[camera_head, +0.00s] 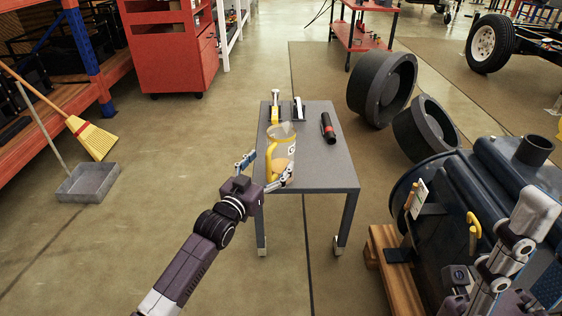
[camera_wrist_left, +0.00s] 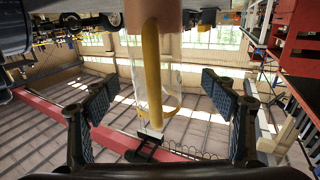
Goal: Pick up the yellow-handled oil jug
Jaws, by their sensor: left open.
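The oil jug (camera_head: 286,142) is clear with a yellow handle (camera_head: 272,158) and stands on the grey table's near left part. My left gripper (camera_head: 264,172) is at the jug's near side, its fingers spread to either side of the handle. In the left wrist view the yellow handle (camera_wrist_left: 152,70) and the clear jug body (camera_wrist_left: 172,80) show between the two open fingers of my gripper (camera_wrist_left: 160,115), with gaps on both sides. I see no finger contact. My right arm shows at the lower right, but its fingers cannot be made out.
The grey table (camera_head: 325,172) also holds a black and red flashlight-like tool (camera_head: 328,127) and yellow and white handled tools (camera_head: 276,105) at the back. A large dark blue machine (camera_head: 470,200) stands on a pallet at right.

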